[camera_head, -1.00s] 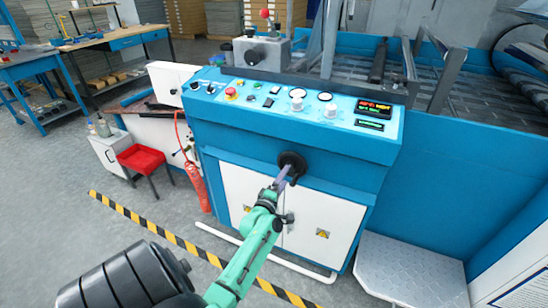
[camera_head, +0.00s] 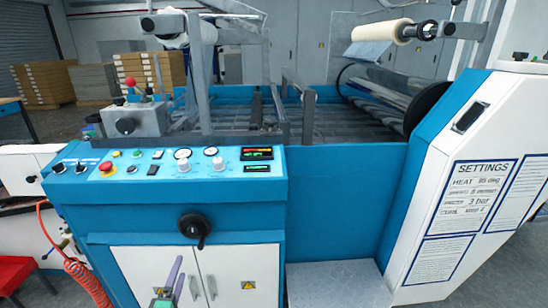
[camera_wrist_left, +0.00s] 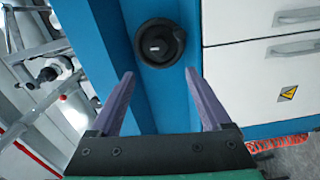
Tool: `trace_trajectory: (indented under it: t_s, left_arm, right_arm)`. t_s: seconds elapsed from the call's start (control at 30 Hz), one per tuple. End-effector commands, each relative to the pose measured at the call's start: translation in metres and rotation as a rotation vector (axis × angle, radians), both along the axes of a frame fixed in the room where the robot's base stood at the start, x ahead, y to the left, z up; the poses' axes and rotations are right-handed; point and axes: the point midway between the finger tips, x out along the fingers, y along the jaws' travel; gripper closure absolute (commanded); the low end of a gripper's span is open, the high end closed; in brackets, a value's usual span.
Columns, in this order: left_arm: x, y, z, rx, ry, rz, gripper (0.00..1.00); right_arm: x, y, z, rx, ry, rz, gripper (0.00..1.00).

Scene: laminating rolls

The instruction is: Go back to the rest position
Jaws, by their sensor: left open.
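My left gripper (camera_head: 175,275) shows at the bottom edge of the head view, its purple fingers below the black round handle (camera_head: 194,226) on the blue machine front. In the left wrist view the two purple fingers (camera_wrist_left: 160,80) are spread apart with nothing between them. The black handle (camera_wrist_left: 160,43) sits beyond the fingertips there, apart from them. My right gripper is in neither view.
The control panel (camera_head: 155,163) with knobs, a red button and displays tops the blue machine. White cabinet doors (camera_head: 150,268) lie behind my left gripper. A metal step plate (camera_head: 335,285) stands to the right. A white settings panel (camera_head: 470,195) rises at far right.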

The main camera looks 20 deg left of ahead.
Motion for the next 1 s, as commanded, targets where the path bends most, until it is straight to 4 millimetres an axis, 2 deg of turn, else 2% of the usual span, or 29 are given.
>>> trace_trajectory:
  t_s: [0.07,0.13,0.17,0.27,0.3,0.37,0.4,0.47,0.5,0.57,0.6,0.7,0.8,1.0]
  left_arm:
    - [0.000,-0.003,-0.007,0.011,0.025,-0.009,0.19]
    - [0.000,-0.013,-0.028,0.053,0.105,-0.038,0.19]
    - [-0.002,-0.020,-0.044,0.083,0.161,-0.061,0.19]
    - [-0.018,-0.055,-0.113,0.238,0.413,-0.196,0.19]
    - [-0.032,-0.071,-0.144,0.316,0.527,-0.275,0.19]
    - [-0.060,-0.094,-0.189,0.441,0.690,-0.408,0.19]
    - [-0.083,-0.108,-0.215,0.528,0.793,-0.507,0.19]
    - [-0.124,-0.125,-0.251,0.661,0.937,-0.672,0.19]
    - [-0.155,-0.134,-0.272,0.751,1.026,-0.791,0.19]
    - [-0.204,-0.142,-0.296,0.882,1.142,-0.976,0.19]
    - [-0.235,-0.143,-0.307,0.961,1.203,-1.094,0.19]
    - [-0.296,-0.139,-0.322,1.108,1.303,-1.332,0.19]
    - [-0.325,-0.134,-0.327,1.179,1.341,-1.454,0.19]
    - [-0.330,-0.133,-0.329,1.191,1.347,-1.475,0.19]
  right_arm:
    - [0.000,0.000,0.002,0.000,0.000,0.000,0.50]
    - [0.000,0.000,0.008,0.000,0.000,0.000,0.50]
    - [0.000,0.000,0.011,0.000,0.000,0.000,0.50]
    - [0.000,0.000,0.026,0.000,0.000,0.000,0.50]
    - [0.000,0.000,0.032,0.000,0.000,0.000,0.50]
    - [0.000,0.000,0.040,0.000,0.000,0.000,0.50]
    - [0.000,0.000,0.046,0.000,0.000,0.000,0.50]
    - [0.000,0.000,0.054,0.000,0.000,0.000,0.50]
    - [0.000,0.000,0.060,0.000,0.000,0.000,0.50]
    - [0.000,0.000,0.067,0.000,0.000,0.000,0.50]
    - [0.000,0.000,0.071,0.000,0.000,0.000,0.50]
    - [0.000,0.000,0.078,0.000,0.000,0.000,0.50]
    - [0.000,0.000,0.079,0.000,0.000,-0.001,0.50]
    - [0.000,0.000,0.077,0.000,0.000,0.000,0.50]
